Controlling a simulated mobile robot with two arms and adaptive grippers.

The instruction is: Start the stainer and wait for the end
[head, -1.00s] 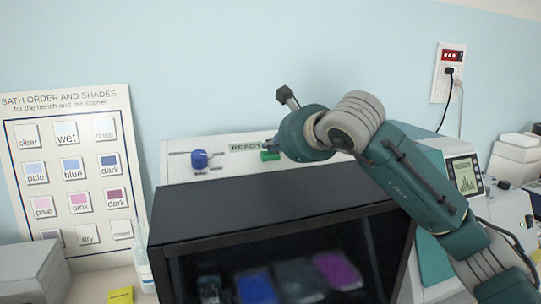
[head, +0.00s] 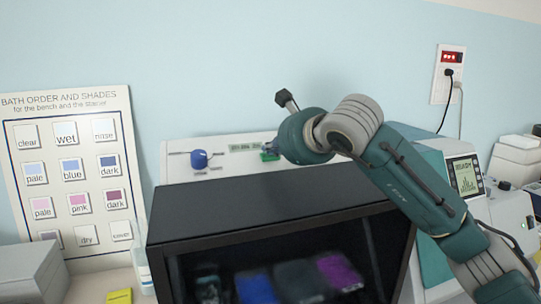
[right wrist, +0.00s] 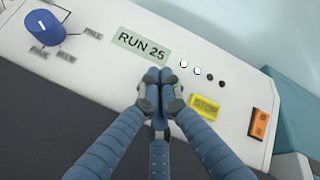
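The stainer has a white sloped top panel (head: 180,172) above a dark hood (head: 270,205). In the right wrist view, its display (right wrist: 143,46) reads "RUN 25". A blue knob (right wrist: 47,28) sits left of the display. Two lights right of it are lit white, and two more dots there are dark. A yellow STOP button (right wrist: 204,108) is at the lower right. A green button (head: 270,155) shows in the head view at my right gripper (head: 266,147). In the wrist view the right gripper (right wrist: 160,76) is shut, fingertips together and empty, below the display. Contact with the button cannot be told.
Blue, grey and magenta baths (head: 340,272) show dimly behind the hood's front. A shade chart (head: 70,165) leans on the wall at left. An instrument with a small screen (head: 466,176) stands at right. An orange switch (right wrist: 258,124) is at the panel's right end.

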